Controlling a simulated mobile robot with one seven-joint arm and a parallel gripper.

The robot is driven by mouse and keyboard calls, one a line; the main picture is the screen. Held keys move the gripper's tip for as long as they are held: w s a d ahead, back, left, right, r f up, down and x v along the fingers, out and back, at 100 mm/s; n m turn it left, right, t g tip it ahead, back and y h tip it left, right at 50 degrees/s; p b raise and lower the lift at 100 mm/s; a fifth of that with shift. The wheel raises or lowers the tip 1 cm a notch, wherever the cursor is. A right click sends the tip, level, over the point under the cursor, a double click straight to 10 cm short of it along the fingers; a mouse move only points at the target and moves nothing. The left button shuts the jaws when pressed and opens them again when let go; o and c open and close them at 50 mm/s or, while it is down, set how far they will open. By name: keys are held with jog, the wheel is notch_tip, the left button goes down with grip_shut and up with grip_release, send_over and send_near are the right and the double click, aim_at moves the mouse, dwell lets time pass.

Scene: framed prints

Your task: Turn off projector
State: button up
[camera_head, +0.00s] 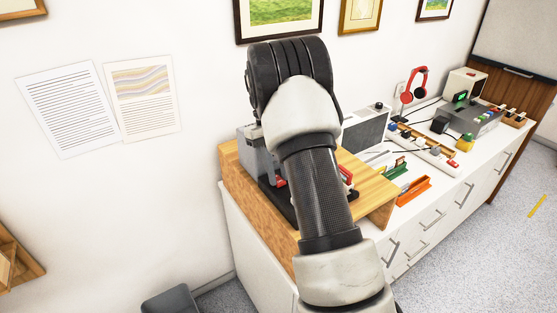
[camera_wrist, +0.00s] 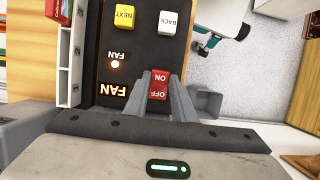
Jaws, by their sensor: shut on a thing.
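In the wrist view a dark control panel (camera_wrist: 130,65) carries a red rocker switch (camera_wrist: 159,84) marked ON and OFF, upside down in the picture. My gripper (camera_wrist: 161,77) is shut on the red switch, with one grey finger on each side. Which end of the switch is pressed down I cannot tell. Beside it are a lit FAN label (camera_wrist: 112,90) and a glowing round lamp (camera_wrist: 115,64). A yellow NEXT button (camera_wrist: 125,17) and a white BACK button (camera_wrist: 169,22) sit farther along the panel. In the head view my arm hides my gripper and the switch.
In the head view a wooden stand (camera_head: 232,185) bears a grey device (camera_head: 250,147), partly hidden by my arm. The floor (camera_head: 480,240) at right is mostly clear.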

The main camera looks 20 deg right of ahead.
dwell(0.3)
jog(key=o, duration=1.1)
jog(key=shift+c, duration=0.2)
jog(key=p+v, duration=0.3)
jog(key=v, duration=1.4)
jog(key=shift+w+r, duration=0.15)
jog(key=shift+r, duration=0.1)
jog(key=shift+a, duration=0.1)
